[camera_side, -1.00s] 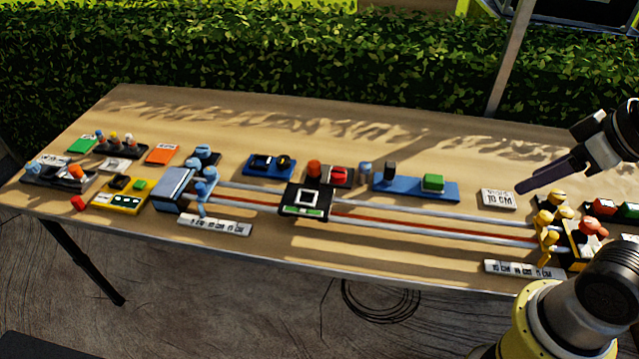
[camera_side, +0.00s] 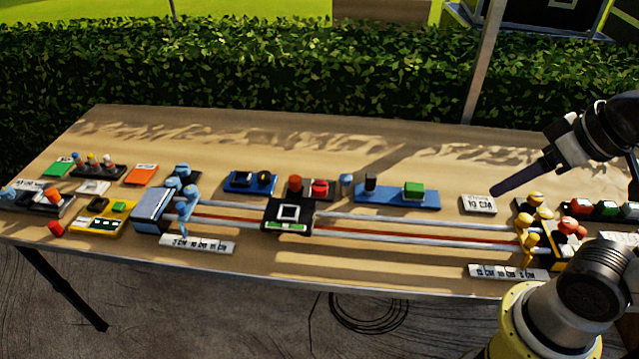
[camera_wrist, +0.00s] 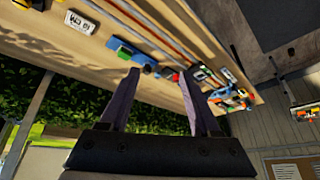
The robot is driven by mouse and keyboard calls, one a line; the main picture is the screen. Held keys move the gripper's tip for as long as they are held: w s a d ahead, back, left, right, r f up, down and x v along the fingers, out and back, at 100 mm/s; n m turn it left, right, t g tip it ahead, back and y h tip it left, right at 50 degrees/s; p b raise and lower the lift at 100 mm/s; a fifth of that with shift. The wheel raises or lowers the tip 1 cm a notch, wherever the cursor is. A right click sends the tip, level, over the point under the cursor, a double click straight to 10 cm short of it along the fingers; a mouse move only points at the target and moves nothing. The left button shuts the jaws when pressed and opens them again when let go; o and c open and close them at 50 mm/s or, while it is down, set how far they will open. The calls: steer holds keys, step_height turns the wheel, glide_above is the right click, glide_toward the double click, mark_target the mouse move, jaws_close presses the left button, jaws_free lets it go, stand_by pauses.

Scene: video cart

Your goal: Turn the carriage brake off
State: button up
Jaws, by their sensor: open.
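The carriage (camera_side: 288,216), a black block with a white square and a green strip, sits on the long rails left of the table's middle. Behind it are an orange-red cylinder (camera_side: 295,184) and a red round knob (camera_side: 320,188) on a dark base. I cannot tell for certain which part is the brake, or its setting. My gripper (camera_side: 495,191) has long purple fingers and is above the table's right part, near a white label block (camera_side: 479,205), well right of the carriage. In the wrist view, my gripper (camera_wrist: 160,78) is open and empty, its fingers apart.
A blue base with a green block (camera_side: 413,190) stands behind the rails. A light-blue end block (camera_side: 153,210) is at the rails' left end, yellow knobs (camera_side: 528,222) at the right. Small coloured panels crowd the far left. The table's back strip is clear.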

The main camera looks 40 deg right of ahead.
steer(key=w+d+r+m+h, duration=0.1)
steer(key=w+d+r+m, duration=0.1)
steer(key=w+r+m, duration=0.45)
steer(key=m+g+h, duration=0.2)
glide_above(320, 186)
steer(key=s+a, duration=0.1)
steer(key=s, duration=0.3)
step_height(320, 186, down, 13)
steer(key=shift+n, duration=0.55)
steer(key=w+f, duration=0.1)
steer(key=f, duration=0.5)
steer(key=w+f, duration=0.1)
steer(key=f, duration=0.5)
steer(key=w+f, duration=0.1)
steer(key=f, duration=0.5)
steer(key=shift+w+d, duration=0.35)
steer(key=shift+w, duration=0.05)
steer(key=shift+r, duration=0.1)
jaws_close()
